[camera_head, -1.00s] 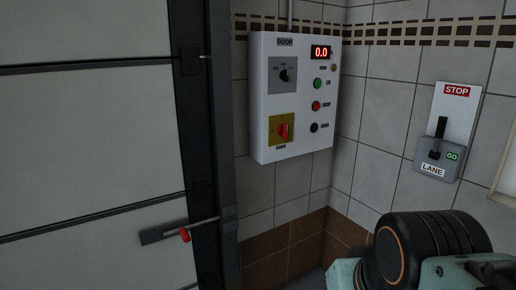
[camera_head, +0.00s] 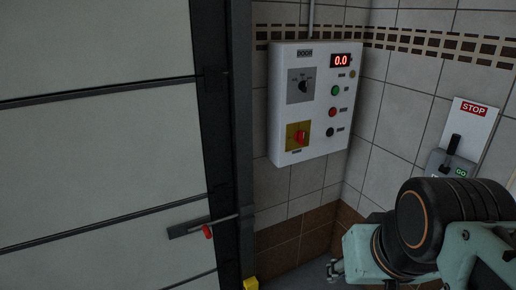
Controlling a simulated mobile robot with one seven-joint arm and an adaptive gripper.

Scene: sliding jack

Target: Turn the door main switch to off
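The white door control box (camera_head: 318,130), labelled DOOR, hangs on the tiled wall right of the door. Its main switch (camera_head: 299,138) is a red rotary knob on a yellow plate at the lower left of the box. The knob looks roughly upright, but its markings are too small to read. The display (camera_head: 341,61) is lit and reads 0.0. My arm's dark and teal links fill the lower right, below and right of the box. Nothing of mine touches the knob.
A STOP/GO lever box (camera_head: 455,150) is on the right wall, partly behind my arm. A red-handled door latch (camera_head: 207,231) is at lower left. Space before the control box is clear.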

